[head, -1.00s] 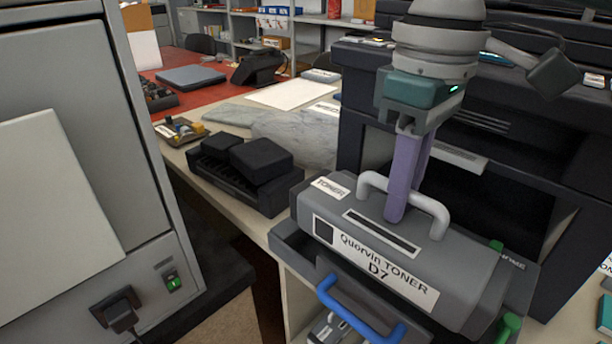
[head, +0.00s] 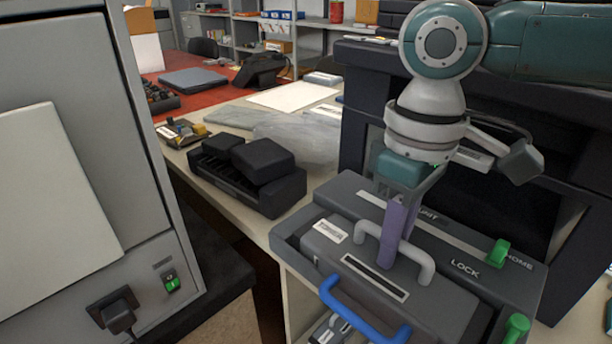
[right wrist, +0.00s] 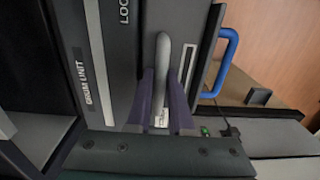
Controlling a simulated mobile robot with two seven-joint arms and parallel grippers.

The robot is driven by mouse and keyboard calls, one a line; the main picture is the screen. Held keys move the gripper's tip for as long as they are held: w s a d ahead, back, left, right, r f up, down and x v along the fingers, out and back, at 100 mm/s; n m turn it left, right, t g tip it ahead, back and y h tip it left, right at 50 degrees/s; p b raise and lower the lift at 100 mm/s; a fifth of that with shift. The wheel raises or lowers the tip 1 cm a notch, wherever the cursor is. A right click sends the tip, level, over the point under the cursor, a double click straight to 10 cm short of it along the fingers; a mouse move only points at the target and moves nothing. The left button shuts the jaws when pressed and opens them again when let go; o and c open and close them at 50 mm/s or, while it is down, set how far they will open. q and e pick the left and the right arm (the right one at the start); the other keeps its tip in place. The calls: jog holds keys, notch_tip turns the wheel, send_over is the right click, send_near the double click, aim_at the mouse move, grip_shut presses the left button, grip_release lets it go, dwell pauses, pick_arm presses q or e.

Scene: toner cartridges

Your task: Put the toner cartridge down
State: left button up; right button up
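The toner cartridge (head: 340,254) is a dark grey block with a white label on top and a light grey loop handle (head: 427,268). It sits low in the open printer drawer (head: 290,240), in front of the drum unit (head: 350,190); whether it touches the bottom is hidden. My right gripper (head: 400,245) has purple fingers at the cartridge's handle. In the right wrist view the fingers lie close on both sides of the handle (right wrist: 162,65), and the gripper seems shut on it. My left gripper is not in view.
A blue drawer handle (head: 350,315) is at the front. Green levers (head: 501,252) stand at the drawer's right side, near LOCK and HOME markings. The dark printer body (head: 362,90) rises behind. A black block holder (head: 240,185) is on the table to the left.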

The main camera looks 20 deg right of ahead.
jog(key=shift+o, duration=0.5)
notch_tip(320, 180, up, 12)
jog(key=p, duration=0.2)
jog(key=shift+r, duration=0.15)
jog(key=shift+d, duration=0.2)
